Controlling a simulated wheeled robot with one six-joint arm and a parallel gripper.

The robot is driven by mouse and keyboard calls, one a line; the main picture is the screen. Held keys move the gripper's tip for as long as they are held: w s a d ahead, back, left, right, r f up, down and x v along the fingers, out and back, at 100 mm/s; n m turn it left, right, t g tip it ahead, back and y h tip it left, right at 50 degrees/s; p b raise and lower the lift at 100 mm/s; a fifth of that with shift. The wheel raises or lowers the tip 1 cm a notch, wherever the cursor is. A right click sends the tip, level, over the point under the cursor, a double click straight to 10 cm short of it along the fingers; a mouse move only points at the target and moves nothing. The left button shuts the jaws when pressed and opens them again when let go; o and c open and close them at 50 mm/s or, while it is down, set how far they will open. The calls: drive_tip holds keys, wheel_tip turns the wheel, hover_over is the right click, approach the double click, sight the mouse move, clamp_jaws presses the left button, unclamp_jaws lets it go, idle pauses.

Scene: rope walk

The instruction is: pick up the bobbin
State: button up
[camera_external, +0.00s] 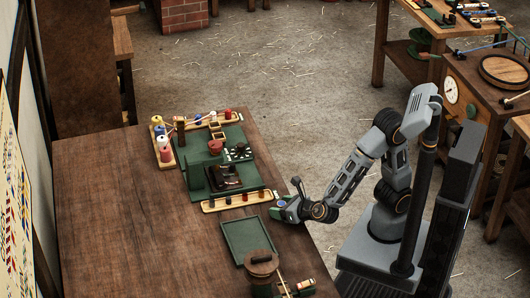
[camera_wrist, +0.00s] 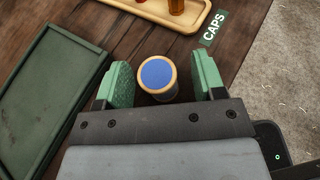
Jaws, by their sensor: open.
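The bobbin (camera_wrist: 158,74) is a short upright cylinder with a round blue top and a pale wooden rim. In the wrist view it stands on the brown table between the two green fingers of my gripper (camera_wrist: 163,82). The fingers are open, with a gap on each side of the bobbin. The bobbin's lower side is mostly hidden. In the external view my gripper (camera_external: 286,206) is low at the table's right edge, and a small blue spot of the bobbin (camera_external: 281,204) shows beside the fingers.
A green tray (camera_wrist: 22,124) lies left of my gripper; it also shows in the external view (camera_external: 248,240). A wooden tray labelled CAPS (camera_wrist: 188,27) is beyond the bobbin. A lidded wooden pot (camera_external: 262,262) stands near the front. The table's left part (camera_external: 120,215) is clear.

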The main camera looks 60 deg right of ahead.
drive_tip(key=shift+w, duration=0.1)
drive_tip(key=c, duration=1)
